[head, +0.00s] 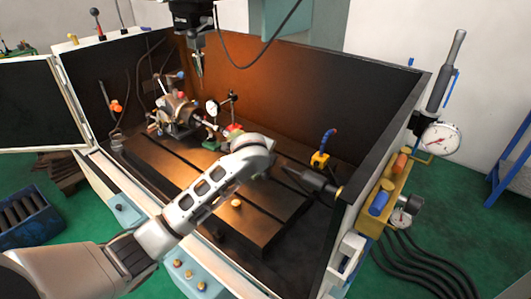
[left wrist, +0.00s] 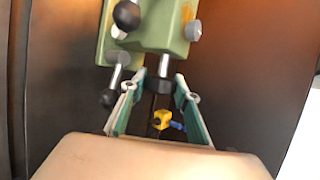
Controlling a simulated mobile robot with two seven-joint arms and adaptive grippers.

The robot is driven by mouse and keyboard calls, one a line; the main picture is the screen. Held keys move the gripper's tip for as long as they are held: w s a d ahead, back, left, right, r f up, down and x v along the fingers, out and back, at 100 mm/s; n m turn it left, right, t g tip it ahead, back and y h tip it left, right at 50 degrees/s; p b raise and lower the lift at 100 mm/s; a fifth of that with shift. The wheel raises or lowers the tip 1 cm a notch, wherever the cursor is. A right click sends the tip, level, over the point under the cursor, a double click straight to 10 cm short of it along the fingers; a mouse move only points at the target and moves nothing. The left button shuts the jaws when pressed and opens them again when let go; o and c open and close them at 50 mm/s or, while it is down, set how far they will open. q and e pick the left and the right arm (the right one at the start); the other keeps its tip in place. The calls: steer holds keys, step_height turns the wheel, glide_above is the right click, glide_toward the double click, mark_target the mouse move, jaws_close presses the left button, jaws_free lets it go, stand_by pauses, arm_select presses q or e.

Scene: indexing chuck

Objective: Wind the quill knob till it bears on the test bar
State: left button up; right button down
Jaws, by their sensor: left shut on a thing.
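My left arm reaches over the machine table in the head view, and its wrist hides most of the gripper there. In the left wrist view my left gripper (left wrist: 163,84) has its two teal fingers on either side of the black quill knob (left wrist: 160,96), shut on it. The knob sits on a short shaft below the green tailstock body (left wrist: 160,30). A bit of the green and red tailstock (head: 232,131) shows past my wrist in the head view. The test bar (head: 208,123) extends right from the indexing chuck (head: 176,108). The bar's contact with the quill is hidden. My right gripper is not in view.
Black ball handles (left wrist: 127,15) stick out beside the tailstock. A dial indicator (head: 212,106) stands near the bar, with a spindle probe (head: 199,64) hanging above. A yellow block with a blue hose (head: 320,159) lies to the right. The slotted table's front is mostly clear.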

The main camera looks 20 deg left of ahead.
arm_select(q)
steer(key=shift+g, duration=0.4)
steer(key=o, duration=0.8)
steer(key=shift+o, duration=0.2)
steer(key=v, duration=1.2)
steer(key=shift+w, duration=0.1)
